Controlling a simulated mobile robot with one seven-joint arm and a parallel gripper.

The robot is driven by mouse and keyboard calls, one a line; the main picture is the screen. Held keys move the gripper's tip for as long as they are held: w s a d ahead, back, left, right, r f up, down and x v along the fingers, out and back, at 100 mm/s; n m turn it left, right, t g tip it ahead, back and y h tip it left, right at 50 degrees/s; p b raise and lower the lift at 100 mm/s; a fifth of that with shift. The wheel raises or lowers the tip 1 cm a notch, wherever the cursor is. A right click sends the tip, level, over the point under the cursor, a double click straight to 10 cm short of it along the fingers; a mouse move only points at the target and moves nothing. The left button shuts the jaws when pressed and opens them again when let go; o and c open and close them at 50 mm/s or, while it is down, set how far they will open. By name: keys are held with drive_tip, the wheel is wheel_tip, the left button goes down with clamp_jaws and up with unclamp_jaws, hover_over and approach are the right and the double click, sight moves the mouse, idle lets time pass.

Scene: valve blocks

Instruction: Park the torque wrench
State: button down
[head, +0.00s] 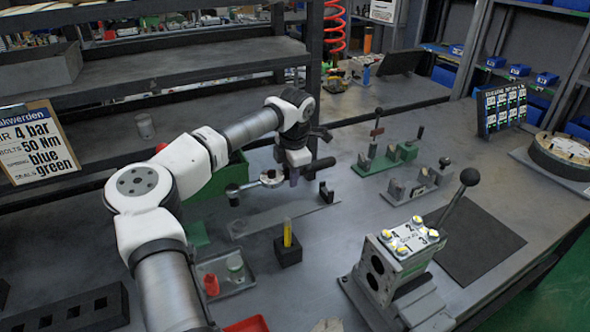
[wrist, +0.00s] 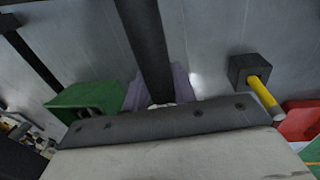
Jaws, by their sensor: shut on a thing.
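My gripper (head: 293,179) is shut on the torque wrench (head: 258,184); its purple fingers sit on either side of the shaft. The wrench lies roughly level, with a round metal part and dark end at left and a black handle at right. In the wrist view its dark shaft (wrist: 150,45) runs up from between the fingers (wrist: 160,90). A long grey plate (head: 285,217) with an upright post near its right end lies just in front of and below the wrench. I cannot tell whether the wrench touches the post.
A black block (head: 288,250) with a yellow stick stands in front of the plate. A valve block (head: 400,262) with a lever is at right front. Green (head: 388,156) and grey fixtures are behind right. A green bin (head: 222,178) stands behind left. A dark mat (head: 475,245) is bare.

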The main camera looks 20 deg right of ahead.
drive_tip(key=shift+r, duration=0.1)
drive_tip(key=shift+f+b, duration=1.45)
drive_tip(key=shift+f, duration=1.4)
drive_tip(key=shift+f+b, duration=1)
drive_tip(key=shift+f, duration=0.65)
drive_tip(key=c, duration=1.1)
unclamp_jaws()
drive_tip(key=shift+o, duration=0.2)
drive_tip(key=shift+s, duration=0.1)
wheel_tip(320, 180, up, 14)
drive_tip(key=s+b, duration=0.2)
drive_tip(key=shift+d+f, duration=0.15)
drive_tip(key=shift+d, duration=0.15)
